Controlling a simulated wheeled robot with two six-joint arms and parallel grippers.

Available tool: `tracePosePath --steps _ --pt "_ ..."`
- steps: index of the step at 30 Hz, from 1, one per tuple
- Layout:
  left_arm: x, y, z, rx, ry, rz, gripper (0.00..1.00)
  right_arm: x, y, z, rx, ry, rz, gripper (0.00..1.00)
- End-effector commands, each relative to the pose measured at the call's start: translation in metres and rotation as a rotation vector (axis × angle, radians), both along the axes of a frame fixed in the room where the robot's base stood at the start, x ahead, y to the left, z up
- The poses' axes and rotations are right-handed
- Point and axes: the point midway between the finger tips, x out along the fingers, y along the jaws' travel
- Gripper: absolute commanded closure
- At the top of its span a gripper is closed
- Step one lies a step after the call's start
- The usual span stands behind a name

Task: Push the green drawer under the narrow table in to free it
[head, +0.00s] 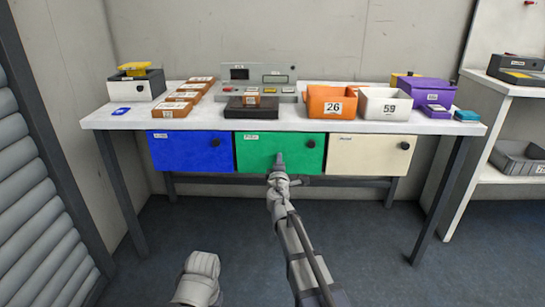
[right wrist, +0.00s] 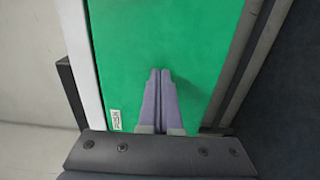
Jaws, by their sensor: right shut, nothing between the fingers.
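The green drawer (head: 255,153) is in the middle under the narrow table (head: 200,123), between a blue drawer (head: 190,155) and a cream drawer (head: 360,157). It has a dark round knob at its upper right and a small label at its upper left. My right gripper (head: 280,158) is shut and empty, its fingertips in front of the middle of the green front. In the right wrist view the shut fingers (right wrist: 160,75) point at the green front (right wrist: 150,40); I cannot tell whether they touch it. My left gripper is not visible; only part of my left arm shows at the bottom.
On the table stand an orange bin (head: 330,108) marked 26, a white bin (head: 384,106) marked 59, a purple box (head: 428,90) and a grey device (head: 258,78). A white shelf (head: 505,85) stands at right, a shutter (head: 35,200) at left. The floor in front is clear.

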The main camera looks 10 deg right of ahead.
Motion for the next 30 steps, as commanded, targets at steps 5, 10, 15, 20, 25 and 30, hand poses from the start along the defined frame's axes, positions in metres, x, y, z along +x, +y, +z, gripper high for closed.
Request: tracePosePath --steps 5,10,15,20,25,30 --pt "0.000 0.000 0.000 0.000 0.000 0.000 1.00 0.000 0.000 0.000 0.000 0.000 0.000 1.00" --pt "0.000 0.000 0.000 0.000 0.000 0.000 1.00 0.000 0.000 0.000 0.000 0.000 0.000 1.00" --pt "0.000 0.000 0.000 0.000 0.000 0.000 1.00 0.000 0.000 0.000 0.000 0.000 0.000 1.00" --pt "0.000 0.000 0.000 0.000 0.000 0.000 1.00 0.002 0.000 0.000 0.000 0.000 0.000 1.00" --pt "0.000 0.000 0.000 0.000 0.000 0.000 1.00 0.006 -0.002 0.000 0.000 0.000 0.000 1.00" --pt "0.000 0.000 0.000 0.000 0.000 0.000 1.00 0.011 -0.003 0.000 0.000 0.000 0.000 1.00"
